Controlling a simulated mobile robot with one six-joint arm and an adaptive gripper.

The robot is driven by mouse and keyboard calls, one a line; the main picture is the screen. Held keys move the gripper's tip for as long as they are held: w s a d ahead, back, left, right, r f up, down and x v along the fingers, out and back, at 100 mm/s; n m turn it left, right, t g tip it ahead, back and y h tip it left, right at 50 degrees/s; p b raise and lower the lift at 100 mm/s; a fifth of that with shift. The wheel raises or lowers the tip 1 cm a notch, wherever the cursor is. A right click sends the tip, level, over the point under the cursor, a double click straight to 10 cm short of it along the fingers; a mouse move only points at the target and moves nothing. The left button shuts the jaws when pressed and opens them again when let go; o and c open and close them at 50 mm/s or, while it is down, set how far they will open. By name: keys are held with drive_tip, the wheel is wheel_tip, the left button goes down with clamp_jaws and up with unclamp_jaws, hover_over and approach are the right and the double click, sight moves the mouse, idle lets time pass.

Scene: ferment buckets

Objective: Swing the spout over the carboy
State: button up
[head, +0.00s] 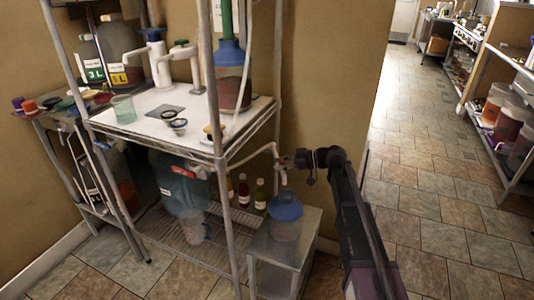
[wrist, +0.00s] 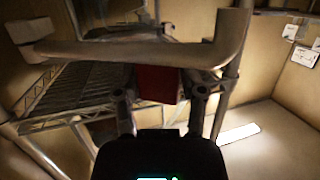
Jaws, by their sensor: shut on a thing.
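The spout is a pale pipe (head: 258,150) reaching right from the rack's side and ending in a short downturned tip (head: 283,177). In the wrist view the pipe (wrist: 130,52) crosses the top and bends at the right. My gripper (head: 291,161) is shut on the spout's red grip; the grip (wrist: 158,84) sits between my fingers (wrist: 160,100) in the wrist view. The carboy (head: 286,228), clear with a blue top, stands upright on a small grey stand. In the head view the tip appears just above its top; the depth between them is hard to tell.
The wire rack (head: 220,155) stands left, with a blue-topped vessel (head: 232,75), jars and white taps on its upper shelf. A large blue-green jug (head: 180,185) and small bottles stand below. The stand (head: 272,262) is beside the rack. The tiled floor at right is clear.

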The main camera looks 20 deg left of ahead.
drive_tip(key=shift+w+d+n+g, duration=0.2)
drive_tip(key=shift+d+n+g, duration=0.1)
drive_tip(key=shift+d, duration=0.4)
drive_tip(key=shift+c, duration=0.3)
drive_tip(key=o, duration=1)
drive_tip(key=shift+o, duration=0.2)
drive_tip(key=shift+w, duration=0.1)
drive_tip(key=shift+r, duration=0.1)
drive_tip(key=p+v, duration=0.1)
drive_tip(key=v, duration=0.6)
drive_tip(key=shift+p, duration=0.35)
